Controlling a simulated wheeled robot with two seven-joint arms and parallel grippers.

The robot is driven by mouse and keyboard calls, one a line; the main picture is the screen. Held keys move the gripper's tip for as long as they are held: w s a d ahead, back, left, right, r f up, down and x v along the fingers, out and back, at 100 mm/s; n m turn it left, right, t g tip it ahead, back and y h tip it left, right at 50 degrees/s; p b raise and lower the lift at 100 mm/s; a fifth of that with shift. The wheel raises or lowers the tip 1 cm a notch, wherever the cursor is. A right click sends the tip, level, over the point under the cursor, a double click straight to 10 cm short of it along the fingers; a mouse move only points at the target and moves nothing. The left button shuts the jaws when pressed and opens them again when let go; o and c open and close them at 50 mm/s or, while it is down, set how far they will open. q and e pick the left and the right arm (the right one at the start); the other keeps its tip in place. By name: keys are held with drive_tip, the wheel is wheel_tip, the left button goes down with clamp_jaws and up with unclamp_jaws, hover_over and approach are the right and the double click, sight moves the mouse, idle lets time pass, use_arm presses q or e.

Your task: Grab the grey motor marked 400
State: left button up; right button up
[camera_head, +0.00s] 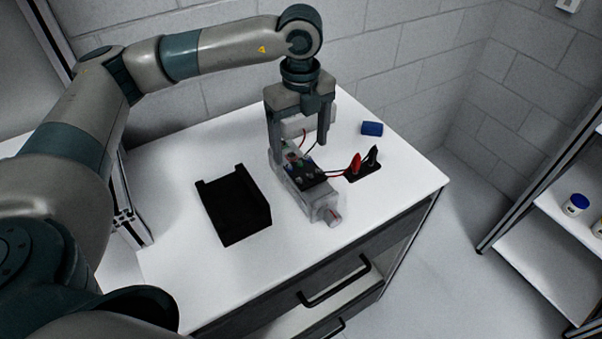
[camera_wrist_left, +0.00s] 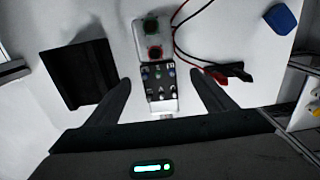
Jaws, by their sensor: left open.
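A pale grey motor-like unit (camera_head: 325,203) with a round shaft end lies on the white table, below and in front of my left gripper; no 400 marking is readable. A dark panel with several knobs (camera_head: 313,178) sits against it, and this panel also shows in the left wrist view (camera_wrist_left: 160,92). My left gripper (camera_head: 298,152) points down, open, its two fingers apart above the devices. In the left wrist view the fingers (camera_wrist_left: 160,80) stand on either side of the knob panel, with gaps. I cannot tell whether anything touches. My right gripper is not in view.
A black open tray (camera_head: 236,207) lies left of the devices. Red and black clips (camera_head: 363,164) with wires lie to the right. A blue block (camera_head: 372,128) sits farther back. A pale box with green and red buttons (camera_wrist_left: 153,40) adjoins the panel. The front-left table is clear.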

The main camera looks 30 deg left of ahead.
sight(301, 161)
use_arm(q)
drive_tip(key=shift+f, duration=1.25)
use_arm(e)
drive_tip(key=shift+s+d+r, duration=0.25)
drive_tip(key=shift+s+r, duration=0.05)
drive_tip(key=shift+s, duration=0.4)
use_arm(q)
drive_tip(key=shift+s+p, duration=0.1)
drive_tip(key=shift+p, duration=0.25)
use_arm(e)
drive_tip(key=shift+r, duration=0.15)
use_arm(q)
drive_tip(key=shift+f+p, duration=0.25)
drive_tip(key=shift+p, duration=0.05)
drive_tip(key=f, duration=0.1)
drive_tip(key=f+p, duration=0.2)
drive_tip(key=shift+s+d+f, duration=0.25)
drive_tip(key=shift+s+f, duration=0.1)
drive_tip(key=shift+f, duration=0.5)
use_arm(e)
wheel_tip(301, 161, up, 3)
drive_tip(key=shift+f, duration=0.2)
use_arm(q)
clamp_jaws()
drive_tip(key=shift+w+r, duration=0.1)
drive_tip(key=shift+w, duration=0.05)
